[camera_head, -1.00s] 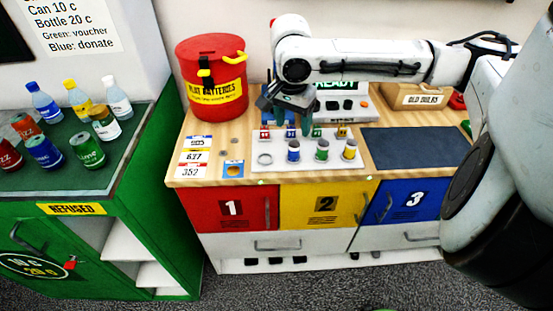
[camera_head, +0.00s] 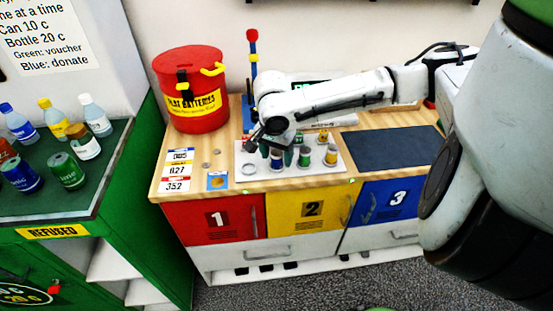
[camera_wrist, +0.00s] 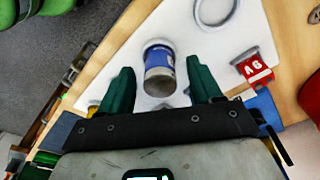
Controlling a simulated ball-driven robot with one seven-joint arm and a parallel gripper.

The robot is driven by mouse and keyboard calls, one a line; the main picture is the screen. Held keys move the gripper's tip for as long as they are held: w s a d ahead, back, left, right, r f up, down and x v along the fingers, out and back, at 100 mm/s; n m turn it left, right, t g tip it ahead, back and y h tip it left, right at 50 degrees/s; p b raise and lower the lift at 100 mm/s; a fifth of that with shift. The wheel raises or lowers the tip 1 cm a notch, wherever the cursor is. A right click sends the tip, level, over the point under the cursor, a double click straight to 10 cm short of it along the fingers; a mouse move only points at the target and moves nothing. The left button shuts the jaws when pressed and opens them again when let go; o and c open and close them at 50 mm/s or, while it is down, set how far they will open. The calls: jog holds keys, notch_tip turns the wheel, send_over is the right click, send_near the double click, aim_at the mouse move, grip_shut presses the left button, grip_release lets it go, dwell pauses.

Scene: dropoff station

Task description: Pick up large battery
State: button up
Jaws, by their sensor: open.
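A row of batteries stands upright on a white tray (camera_head: 247,178) on the wooden counter: a blue one (camera_head: 276,160), a green one (camera_head: 304,156) and a yellow one (camera_head: 331,155). My gripper (camera_head: 280,143) is low over the blue battery, and its fingers partly hide it. In the wrist view my green fingers (camera_wrist: 160,82) are open, one on each side of the blue battery (camera_wrist: 159,70), with a gap on both sides. The battery has a silver end and a blue label.
A red battery bin (camera_head: 190,92) stands at the back left of the counter. A dark mat (camera_head: 392,152) lies clear to the right. Bottles and cans stand on the green counter (camera_head: 110,180).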

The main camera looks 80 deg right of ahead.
jog(key=shift+c, duration=0.3)
grip_shut()
jog(key=shift+r, duration=0.1)
